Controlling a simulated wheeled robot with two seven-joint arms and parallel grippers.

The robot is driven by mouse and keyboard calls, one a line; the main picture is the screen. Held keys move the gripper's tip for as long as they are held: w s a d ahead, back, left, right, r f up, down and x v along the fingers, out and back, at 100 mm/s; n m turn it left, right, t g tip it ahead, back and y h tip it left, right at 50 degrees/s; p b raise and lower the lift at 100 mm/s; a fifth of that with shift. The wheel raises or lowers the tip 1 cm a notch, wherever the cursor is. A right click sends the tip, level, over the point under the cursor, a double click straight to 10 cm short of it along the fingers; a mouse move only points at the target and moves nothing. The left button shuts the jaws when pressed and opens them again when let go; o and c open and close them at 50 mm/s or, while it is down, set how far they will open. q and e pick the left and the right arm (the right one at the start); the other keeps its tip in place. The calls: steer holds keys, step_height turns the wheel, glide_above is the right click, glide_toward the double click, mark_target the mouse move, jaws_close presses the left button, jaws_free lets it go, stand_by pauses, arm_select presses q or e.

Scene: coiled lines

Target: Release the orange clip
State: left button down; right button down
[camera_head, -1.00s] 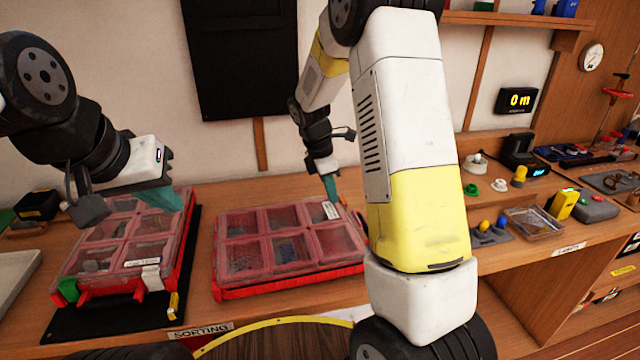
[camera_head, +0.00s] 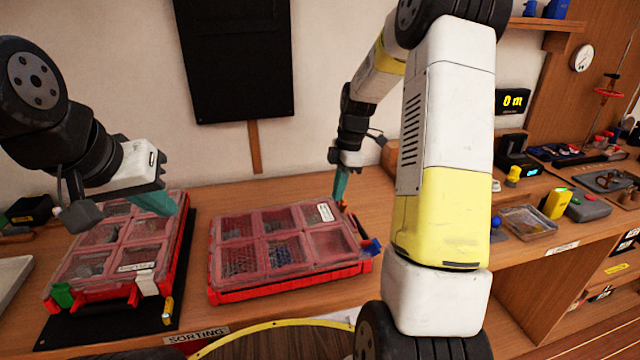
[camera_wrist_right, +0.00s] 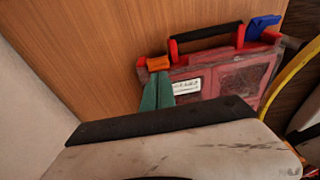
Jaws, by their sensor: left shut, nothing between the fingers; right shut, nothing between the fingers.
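The orange clip (camera_wrist_right: 158,62) sits at one corner of the red case with a clear lid (camera_head: 215,270), beside the black handle (camera_wrist_right: 207,35) in the right wrist view. In the head view only a small bit of the orange clip (camera_head: 345,206) shows at the case's far right corner. My right gripper (camera_wrist_right: 158,80) is shut and empty, its teal fingertips right by the orange clip. I cannot tell whether they touch. It points down in the head view (camera_head: 339,192). My left gripper (camera_head: 160,205) is shut and empty above the left case.
A blue clip (camera_head: 372,248) sticks out at the case's near right corner. A second red case (camera_head: 105,290) on a black mat (camera_head: 90,325) has green and white clips. Bench wood between the cases is bare. My right arm hides part of the bench.

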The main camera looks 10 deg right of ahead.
steer(key=d+y, duration=0.1)
steer(key=y, duration=0.1)
steer(key=d+y, duration=0.3)
steer(key=shift+w+f+g+y, duration=0.15)
steer(key=shift+f+g+y, duration=0.15)
steer(key=shift+f, duration=0.1)
steer(key=shift+a, duration=0.2)
steer(key=shift+a+f, duration=0.35)
steer(key=shift+a, duration=0.25)
